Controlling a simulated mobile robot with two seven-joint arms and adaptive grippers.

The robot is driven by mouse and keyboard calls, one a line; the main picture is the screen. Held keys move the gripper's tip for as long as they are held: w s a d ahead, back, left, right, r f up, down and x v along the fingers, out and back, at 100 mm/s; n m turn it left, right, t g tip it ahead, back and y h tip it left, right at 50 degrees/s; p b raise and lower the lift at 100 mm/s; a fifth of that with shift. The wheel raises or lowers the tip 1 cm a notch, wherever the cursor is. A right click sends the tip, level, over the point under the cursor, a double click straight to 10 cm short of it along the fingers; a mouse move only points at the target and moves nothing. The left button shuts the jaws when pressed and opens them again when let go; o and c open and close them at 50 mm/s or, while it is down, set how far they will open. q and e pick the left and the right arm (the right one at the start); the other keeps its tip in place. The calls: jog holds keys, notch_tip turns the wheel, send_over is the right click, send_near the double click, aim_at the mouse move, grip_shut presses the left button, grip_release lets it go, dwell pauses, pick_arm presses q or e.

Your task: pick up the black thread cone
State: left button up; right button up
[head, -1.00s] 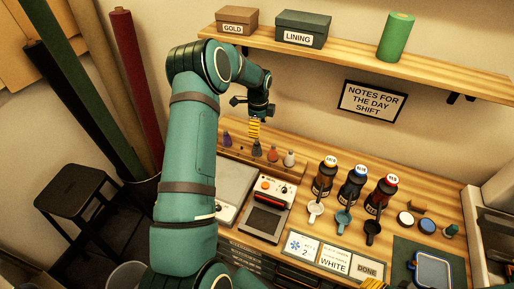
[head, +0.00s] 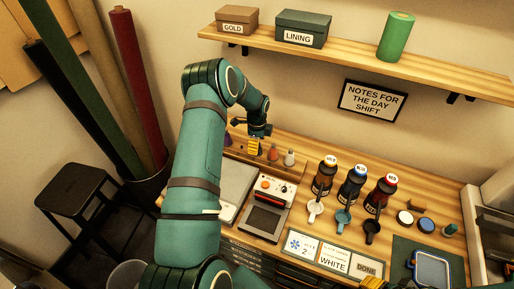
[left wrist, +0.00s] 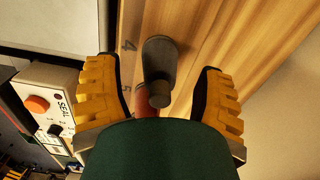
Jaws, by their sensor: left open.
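The dark grey-black thread cone (left wrist: 159,62) shows in the left wrist view, between the two yellow fingers and beyond the green palm edge. The fingers stand apart from it on both sides. My left gripper (head: 254,147) is open, pointing down over the cone row at the back of the table; it also shows in the left wrist view (left wrist: 162,92). In the head view the gripper hides most or all of the black cone. A yellow part of my right gripper (head: 373,283) shows at the bottom edge; its jaws cannot be made out.
An orange cone (head: 273,153) and a white cone (head: 289,158) stand close to the right of the gripper. A machine with an orange button (head: 267,207) sits in front. Several bottles (head: 352,187) stand farther right. A shelf (head: 370,62) runs above, behind the arm.

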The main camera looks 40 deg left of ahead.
pick_arm(q)
grip_shut()
jog(key=shift+r, duration=0.15)
